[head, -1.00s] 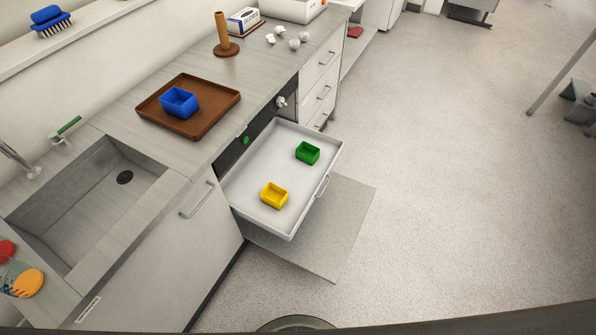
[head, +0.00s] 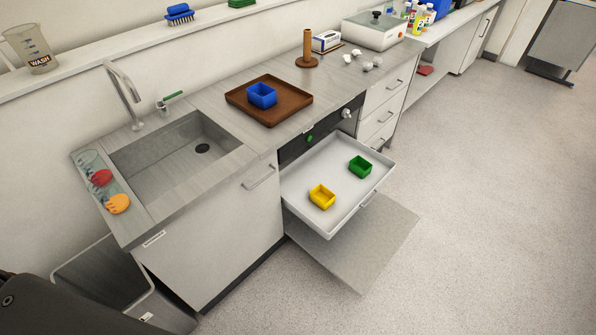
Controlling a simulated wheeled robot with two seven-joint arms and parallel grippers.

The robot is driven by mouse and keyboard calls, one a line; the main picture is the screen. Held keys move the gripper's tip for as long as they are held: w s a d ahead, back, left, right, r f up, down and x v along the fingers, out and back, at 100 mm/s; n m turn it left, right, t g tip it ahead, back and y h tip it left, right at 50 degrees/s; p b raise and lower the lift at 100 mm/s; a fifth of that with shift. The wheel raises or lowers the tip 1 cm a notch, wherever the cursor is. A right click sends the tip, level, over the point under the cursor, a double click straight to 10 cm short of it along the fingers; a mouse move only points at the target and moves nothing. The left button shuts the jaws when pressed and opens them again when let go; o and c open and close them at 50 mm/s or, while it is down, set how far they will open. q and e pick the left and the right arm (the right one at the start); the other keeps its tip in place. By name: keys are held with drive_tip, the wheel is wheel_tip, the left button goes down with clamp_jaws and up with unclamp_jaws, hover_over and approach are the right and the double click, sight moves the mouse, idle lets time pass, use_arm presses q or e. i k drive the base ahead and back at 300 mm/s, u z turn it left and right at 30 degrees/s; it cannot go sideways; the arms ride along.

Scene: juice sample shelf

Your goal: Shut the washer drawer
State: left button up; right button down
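The washer drawer (head: 322,223) is a white shallow tray, pulled out from under the counter beneath a dark control panel (head: 292,149). The washer door (head: 385,246) is folded down flat below the drawer. Neither of my grippers is in view.
A sink (head: 180,150) is left of the drawer. A grey bin (head: 100,270) stands at lower left. The floor (head: 480,200) in front and right is clear.

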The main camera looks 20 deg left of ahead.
sight(327, 163)
drive_tip(key=z, duration=0.9)
drive_tip(key=i, duration=0.7)
drive_tip(key=u, duration=1.9)
